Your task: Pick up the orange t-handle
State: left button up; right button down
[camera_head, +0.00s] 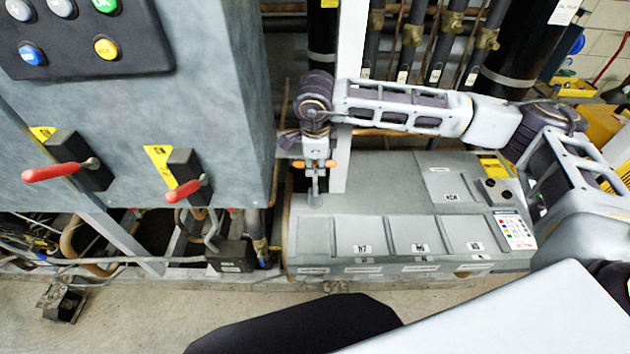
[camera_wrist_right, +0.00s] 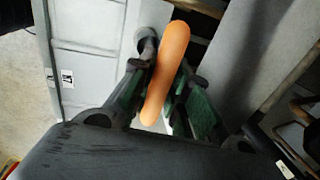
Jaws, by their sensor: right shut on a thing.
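The orange t-handle (camera_head: 328,163) shows as a short orange bar at my right gripper (camera_head: 315,166) in the head view. Below it, a grey shaft reaches down toward the grey compressor housing (camera_head: 365,235). In the right wrist view the orange bar (camera_wrist_right: 165,72) lies lengthwise between the two dark fingers of the right gripper (camera_wrist_right: 165,88), which are shut on it. A round grey end shows beyond the bar. I cannot tell whether the shaft still touches the housing. My left gripper is not in view.
A grey control cabinet with red lever handles (camera_head: 60,172) (camera_head: 185,191) stands to the left of the gripper. Black vertical pipes (camera_head: 411,45) stand behind my arm. A pale upright post (camera_head: 349,60) is close behind the gripper. Concrete floor (camera_head: 130,315) is open in front.

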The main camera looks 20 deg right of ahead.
jog(key=shift+w+r, duration=0.1)
jog(key=shift+r, duration=0.05)
jog(key=shift+r, duration=0.45)
notch_tip(320, 180, up, 6)
jog(key=shift+f+b, duration=0.1)
jog(key=shift+b, duration=0.95)
jog(key=s+a+b, duration=0.2)
jog(key=s, duration=0.6)
jog(key=s+a+b, duration=0.2)
jog(key=s+a, duration=0.1)
jog(key=s, duration=0.6)
jog(key=shift+s, duration=0.2)
